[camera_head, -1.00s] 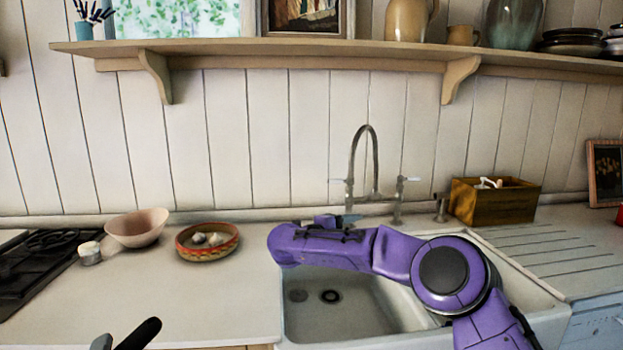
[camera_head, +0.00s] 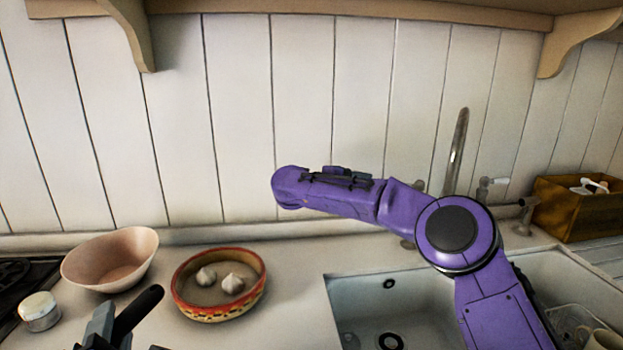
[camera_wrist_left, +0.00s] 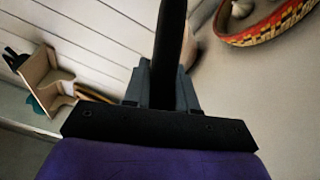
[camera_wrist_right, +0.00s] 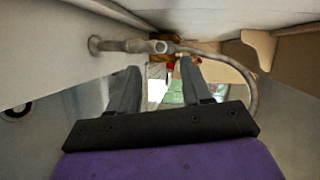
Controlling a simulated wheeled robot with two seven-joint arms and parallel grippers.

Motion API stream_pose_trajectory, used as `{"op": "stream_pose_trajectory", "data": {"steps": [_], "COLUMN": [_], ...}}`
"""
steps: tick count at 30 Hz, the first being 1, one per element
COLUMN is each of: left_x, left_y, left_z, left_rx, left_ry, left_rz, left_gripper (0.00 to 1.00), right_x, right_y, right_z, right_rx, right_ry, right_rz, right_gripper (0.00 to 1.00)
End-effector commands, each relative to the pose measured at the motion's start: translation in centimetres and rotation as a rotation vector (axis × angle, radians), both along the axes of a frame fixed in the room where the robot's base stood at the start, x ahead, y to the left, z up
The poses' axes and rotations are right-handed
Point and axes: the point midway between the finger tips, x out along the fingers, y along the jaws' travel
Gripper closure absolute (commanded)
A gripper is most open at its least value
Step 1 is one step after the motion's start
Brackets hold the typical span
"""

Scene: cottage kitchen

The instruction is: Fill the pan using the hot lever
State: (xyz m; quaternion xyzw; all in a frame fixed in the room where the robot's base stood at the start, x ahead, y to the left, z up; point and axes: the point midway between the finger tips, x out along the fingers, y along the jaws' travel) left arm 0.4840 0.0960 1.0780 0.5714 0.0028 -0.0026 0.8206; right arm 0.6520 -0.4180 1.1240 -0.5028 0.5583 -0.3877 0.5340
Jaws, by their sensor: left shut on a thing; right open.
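My left gripper (camera_head: 105,328) is at the lower left of the head view, over the counter front. It is shut on a black handle (camera_head: 138,313), which also shows between its fingers in the left wrist view (camera_wrist_left: 171,55). The pan body is not visible. The tap's spout (camera_head: 457,155) rises behind the sink (camera_head: 350,305), partly covered by my right arm. One tap lever (camera_head: 490,184) shows to its right; the left side of the tap is mostly hidden. My right gripper (camera_wrist_right: 160,75) is open and empty in its wrist view, with tap pipework (camera_wrist_right: 135,46) beyond its fingers.
A patterned bowl with garlic (camera_head: 190,308), a pink bowl (camera_head: 112,262) and a small jar (camera_head: 39,311) stand on the left counter. A wooden box (camera_head: 575,215) stands right of the tap. A shelf (camera_head: 350,8) runs above.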

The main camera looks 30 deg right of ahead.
Motion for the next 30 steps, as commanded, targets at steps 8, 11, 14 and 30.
{"op": "stream_pose_trajectory", "data": {"steps": [8, 11, 14, 30], "left_x": [0.2, 0.2, 0.3, 0.3], "left_y": [0.6, 0.6, 0.5, 0.3], "left_z": [1.6, 2.3, 2.8, 3.2], "left_rx": [0.0, 0.0, 0.0, 0.0], "left_ry": [0.001, 0.001, 0.002, 0.002], "left_rz": [0.012, 0.012, 0.011, 0.008], "left_gripper": [1.0, 1.0, 1.0, 1.0], "right_x": [1.1, 1.3, 1.5, 1.6], "right_y": [-4.3, -6.7, -8.6, -11.1], "right_z": [-1.0, -1.5, -2.0, -2.6], "right_rx": [0.003, 0.002, 0.002, 0.0], "right_ry": [0.005, 0.005, 0.005, 0.003], "right_rz": [0.008, 0.007, 0.008, 0.007], "right_gripper": [0.51, 0.51, 0.51, 0.71]}}
